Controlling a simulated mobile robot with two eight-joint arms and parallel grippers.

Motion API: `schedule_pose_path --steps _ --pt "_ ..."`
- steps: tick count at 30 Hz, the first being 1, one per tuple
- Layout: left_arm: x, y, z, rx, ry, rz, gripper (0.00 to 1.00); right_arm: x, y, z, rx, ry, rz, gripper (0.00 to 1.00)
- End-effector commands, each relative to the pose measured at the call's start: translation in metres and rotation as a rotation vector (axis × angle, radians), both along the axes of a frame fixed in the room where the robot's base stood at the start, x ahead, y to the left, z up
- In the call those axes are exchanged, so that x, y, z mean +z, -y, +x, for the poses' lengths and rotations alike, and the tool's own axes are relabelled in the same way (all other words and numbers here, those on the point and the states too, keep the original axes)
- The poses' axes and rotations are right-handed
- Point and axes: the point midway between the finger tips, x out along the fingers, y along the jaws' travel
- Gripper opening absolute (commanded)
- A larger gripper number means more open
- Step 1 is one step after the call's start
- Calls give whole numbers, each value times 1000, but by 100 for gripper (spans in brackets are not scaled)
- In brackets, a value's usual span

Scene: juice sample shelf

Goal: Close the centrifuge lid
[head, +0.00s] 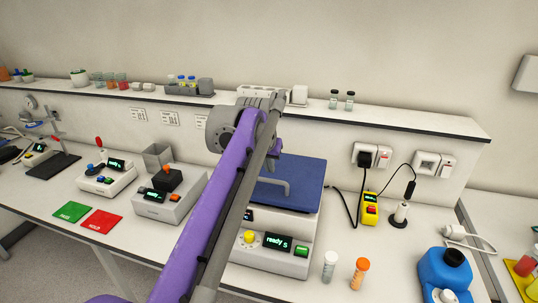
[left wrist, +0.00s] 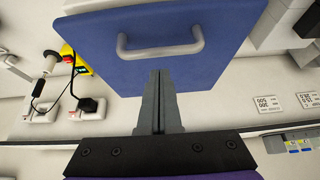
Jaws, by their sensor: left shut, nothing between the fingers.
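The centrifuge (head: 273,262) is a pale box on the bench with a screen reading "ready", a yellow knob and a green button. A grey handle (head: 284,184) is on the lid. In the left wrist view the lid (left wrist: 160,72) and its handle (left wrist: 160,50) are ahead of my left gripper (left wrist: 161,72). The gripper's fingers are shut and empty, their tips just short of the handle and apart from it. In the head view my purple left arm hides part of the centrifuge. My right gripper is out of view.
A white tube (head: 329,266) and an orange tube (head: 359,273) stand right of the centrifuge, near a blue jug (head: 445,271). A yellow device (head: 370,208) with a cable is behind them. A grey instrument (head: 168,200) stands left. A shelf (head: 400,122) runs behind.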

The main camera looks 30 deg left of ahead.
Motion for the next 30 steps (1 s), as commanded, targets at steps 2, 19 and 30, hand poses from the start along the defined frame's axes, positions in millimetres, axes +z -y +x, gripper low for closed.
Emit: schedule_pose_path --steps 2,19,30 --pt "-7 0 -2 0 0 0 0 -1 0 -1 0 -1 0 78" --pt "-23 2 -8 0 -2 0 0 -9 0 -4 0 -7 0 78" --pt "-41 3 -14 0 -1 0 0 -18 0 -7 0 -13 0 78"
